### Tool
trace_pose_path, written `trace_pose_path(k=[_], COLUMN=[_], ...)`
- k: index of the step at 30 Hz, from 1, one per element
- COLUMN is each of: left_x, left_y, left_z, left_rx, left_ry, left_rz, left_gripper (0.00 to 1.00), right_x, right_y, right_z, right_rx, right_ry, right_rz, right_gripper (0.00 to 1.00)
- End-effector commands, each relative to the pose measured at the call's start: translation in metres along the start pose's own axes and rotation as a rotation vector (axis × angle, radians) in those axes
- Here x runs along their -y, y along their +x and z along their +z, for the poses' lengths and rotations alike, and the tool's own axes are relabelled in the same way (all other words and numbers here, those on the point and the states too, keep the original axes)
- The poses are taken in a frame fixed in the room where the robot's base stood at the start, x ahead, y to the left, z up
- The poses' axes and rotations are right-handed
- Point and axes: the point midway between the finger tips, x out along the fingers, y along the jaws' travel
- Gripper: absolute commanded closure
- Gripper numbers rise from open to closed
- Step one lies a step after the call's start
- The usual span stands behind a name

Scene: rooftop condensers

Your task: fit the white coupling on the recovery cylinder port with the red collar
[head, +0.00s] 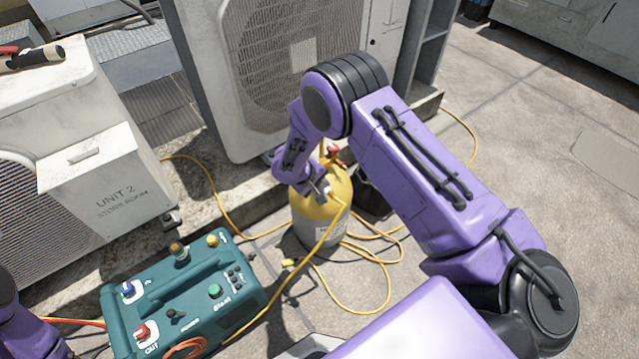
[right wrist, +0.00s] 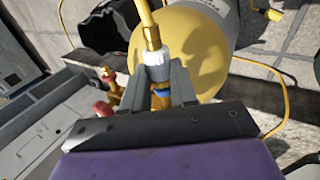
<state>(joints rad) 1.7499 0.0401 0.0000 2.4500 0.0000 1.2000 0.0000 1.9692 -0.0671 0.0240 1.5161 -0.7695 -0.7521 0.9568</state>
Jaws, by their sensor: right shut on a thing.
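The recovery cylinder (head: 318,228), yellow on top and grey below, stands upright on the ground; its yellow shoulder also fills the right wrist view (right wrist: 205,62). My right gripper (head: 325,188) is at its top. In the right wrist view its fingers (right wrist: 160,78) are shut on the white coupling (right wrist: 156,68), which has a brass fitting and yellow hose above it. A brass part with a blue collar (right wrist: 162,92) lines up just below the coupling; I cannot tell whether they are joined. Red parts (right wrist: 104,109) on brass sit to the left, apart from the coupling. My left gripper is out of view.
A teal recovery machine (head: 185,295) stands left of the cylinder. Yellow hoses (head: 385,290) loop on the ground around it. Condenser units (head: 270,60) stand behind, and the UNIT 2 box (head: 95,190) is at left. Open concrete lies to the right.

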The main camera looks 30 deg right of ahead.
Motion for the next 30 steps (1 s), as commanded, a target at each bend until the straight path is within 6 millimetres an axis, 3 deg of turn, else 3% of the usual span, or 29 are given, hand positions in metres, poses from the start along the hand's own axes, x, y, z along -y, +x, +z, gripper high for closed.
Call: trace_pose_path(k=[30], left_x=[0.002], left_y=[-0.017], left_z=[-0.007], left_rx=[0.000], left_ry=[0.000], left_rz=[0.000], left_gripper=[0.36], right_x=[-0.001], right_y=[-0.001], right_z=[0.042], right_rx=[-0.001], right_ry=[0.000], right_rz=[0.001], right_gripper=[1.00])
